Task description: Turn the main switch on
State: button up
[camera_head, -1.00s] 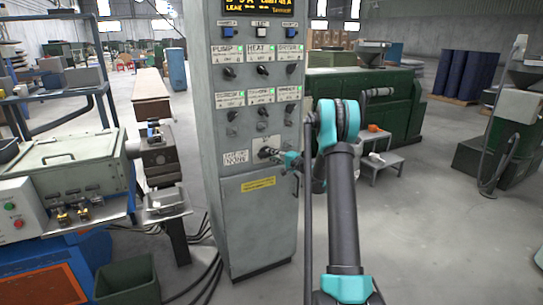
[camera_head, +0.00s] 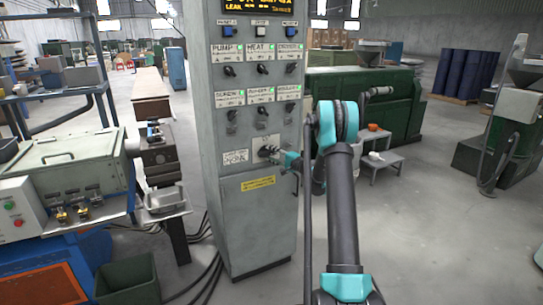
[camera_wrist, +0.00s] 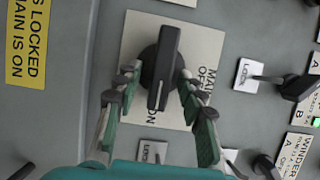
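The main switch (camera_wrist: 160,62) is a black rotary knob on a pale plate marked MAIN, OFF and ON. In the wrist view its handle lies upright in the picture, and the white mark at its lower end points towards the ON lettering. My gripper (camera_wrist: 158,76) has its fingers apart, one on each side of the knob; a narrow gap seems to show, but contact is hard to tell. In the head view the switch (camera_head: 266,151) sits low on the grey control cabinet (camera_head: 234,205), with my gripper (camera_head: 282,157) just to its right.
Several smaller switches (camera_head: 263,69) with green lights sit above on the cabinet. A yellow notice (camera_wrist: 27,40) is beside the main switch plate. Small LOCK tags (camera_wrist: 245,75) are near the right finger. Open floor (camera_head: 420,240) lies to the right.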

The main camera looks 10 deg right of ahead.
jog(key=v, duration=1.2)
jog(key=s+a+n+g+h, duration=0.25)
jog(key=s+a, duration=0.35)
jog(key=s, duration=0.3)
jog(key=s+a+n+g+h, duration=0.1)
jog(key=s+a+n+g, duration=0.3)
jog(key=s, duration=0.6)
jog(key=s+d+f+n+g+h, duration=0.1)
jog(key=s+f+h, duration=0.1)
jog(key=s, duration=0.7)
jog(key=s+d+f+n+g+h, duration=0.1)
jog(key=s+d+f+h, duration=0.1)
jog(key=s, duration=0.7)
jog(key=s+d+f+n+g+h, duration=0.1)
jog(key=s+f+h, duration=0.2)
jog(key=s, duration=0.7)
jog(key=shift+d+f+h, duration=0.2)
jog(key=shift+d+h, duration=0.1)
jog(key=shift+h, duration=0.35)
